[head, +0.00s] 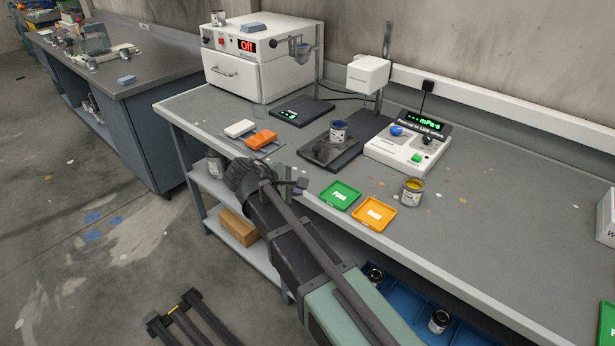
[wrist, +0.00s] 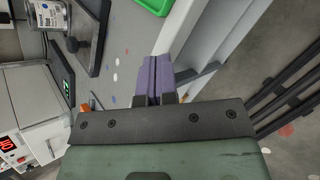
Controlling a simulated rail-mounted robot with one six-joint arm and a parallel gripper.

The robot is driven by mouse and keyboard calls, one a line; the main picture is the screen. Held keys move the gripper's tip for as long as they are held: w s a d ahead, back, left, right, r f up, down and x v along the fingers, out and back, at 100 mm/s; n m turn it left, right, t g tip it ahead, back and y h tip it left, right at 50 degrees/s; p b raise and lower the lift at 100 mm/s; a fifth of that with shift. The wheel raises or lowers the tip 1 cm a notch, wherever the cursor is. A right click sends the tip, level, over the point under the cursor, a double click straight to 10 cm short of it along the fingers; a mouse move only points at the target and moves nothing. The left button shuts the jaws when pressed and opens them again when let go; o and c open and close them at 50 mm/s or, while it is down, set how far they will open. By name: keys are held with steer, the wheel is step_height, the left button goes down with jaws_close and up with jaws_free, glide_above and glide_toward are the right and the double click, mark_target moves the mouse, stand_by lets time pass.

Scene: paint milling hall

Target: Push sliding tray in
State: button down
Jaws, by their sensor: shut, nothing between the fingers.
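The sliding tray (head: 322,152) is a dark plate bearing a paint can (head: 339,132) with blue paint. It sticks out toward the bench front from a dark base (head: 366,124) under a white instrument head (head: 368,74). The can (wrist: 66,14) and tray (wrist: 96,42) also show at the upper left of the wrist view. My gripper (head: 297,189) is near the bench's front edge, in front of the tray and apart from it. In the wrist view its purple fingers (wrist: 155,72) are together and empty.
A green tray (head: 339,195) and an orange tray (head: 373,214) lie right of my gripper, with a yellow paint can (head: 412,191) beside them. A white control unit (head: 408,150) stands right of the base. A dark scale (head: 303,110) and white oven (head: 262,60) are farther left.

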steer(key=w+a+n+t+h+b, duration=0.1)
steer(key=w+a+n+t+h, duration=0.1)
steer(key=w+a+n, duration=0.25)
steer(key=n+t+h, duration=0.2)
steer(key=n, duration=0.4)
glide_toward(313, 150)
steer(key=b+x, duration=0.2)
steer(key=x, duration=0.5)
steer(key=shift+w+d, duration=0.1)
steer(key=shift+d, duration=0.2)
